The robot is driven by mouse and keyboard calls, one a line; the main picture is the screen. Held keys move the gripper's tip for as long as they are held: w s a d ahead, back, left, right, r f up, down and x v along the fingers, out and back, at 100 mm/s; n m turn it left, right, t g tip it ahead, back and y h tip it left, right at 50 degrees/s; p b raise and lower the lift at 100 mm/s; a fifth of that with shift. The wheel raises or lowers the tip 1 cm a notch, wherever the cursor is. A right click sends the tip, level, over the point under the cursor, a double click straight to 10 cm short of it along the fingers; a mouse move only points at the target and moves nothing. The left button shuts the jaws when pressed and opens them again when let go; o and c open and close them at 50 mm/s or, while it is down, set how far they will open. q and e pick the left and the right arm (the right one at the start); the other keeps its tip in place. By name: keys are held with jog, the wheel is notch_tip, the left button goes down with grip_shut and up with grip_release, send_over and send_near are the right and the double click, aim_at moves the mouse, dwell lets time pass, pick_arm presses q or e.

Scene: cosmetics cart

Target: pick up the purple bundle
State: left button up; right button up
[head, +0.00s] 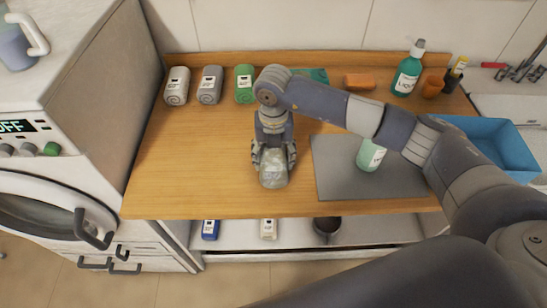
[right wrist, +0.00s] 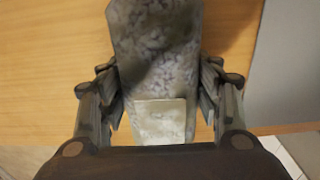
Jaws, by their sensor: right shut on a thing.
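A mottled grey bundle with a faint purple tint (head: 274,179) and a pale label is near the front of the wooden counter. It also fills the middle of the right wrist view (right wrist: 158,50). My right gripper (head: 274,158) is over it from behind, with a finger on each side, shut on it. In the right wrist view the fingers (right wrist: 160,100) flank the bundle near its label. I cannot tell whether the bundle touches the counter. No other bundle in view looks clearly purple. My left gripper is not in view.
Rolled bundles stand at the counter's back left: light grey (head: 177,86), grey (head: 210,85) and green (head: 244,84). A grey mat (head: 335,180) with a pale green container (head: 370,155) lies to the right. A teal bottle (head: 407,75) and blue bin (head: 500,140) are farther right. The left counter is clear.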

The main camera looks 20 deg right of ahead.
jog(key=shift+w+r+b, duration=0.15)
jog(key=shift+r+b, duration=0.15)
jog(key=shift+r, duration=0.15)
jog(key=shift+s+d+r+b, duration=0.1)
jog(key=shift+s+r+b, duration=0.25)
jog(key=shift+r, duration=0.15)
jog(key=shift+s+d+r+b, duration=0.1)
jog(key=shift+s+r+b, duration=0.15)
jog(key=shift+r, duration=0.2)
jog(key=s+d+b, duration=0.1)
jog(key=s, duration=0.4)
jog(key=s+d+r+b, duration=0.1)
jog(key=s, duration=0.3)
jog(key=s+d+b, duration=0.1)
jog(key=s+b, duration=0.1)
jog(key=s, duration=0.3)
jog(key=shift+s+d+r, duration=0.2)
jog(key=shift+s+r, duration=0.15)
jog(key=o, duration=0.4)
jog(key=shift+c, duration=0.2)
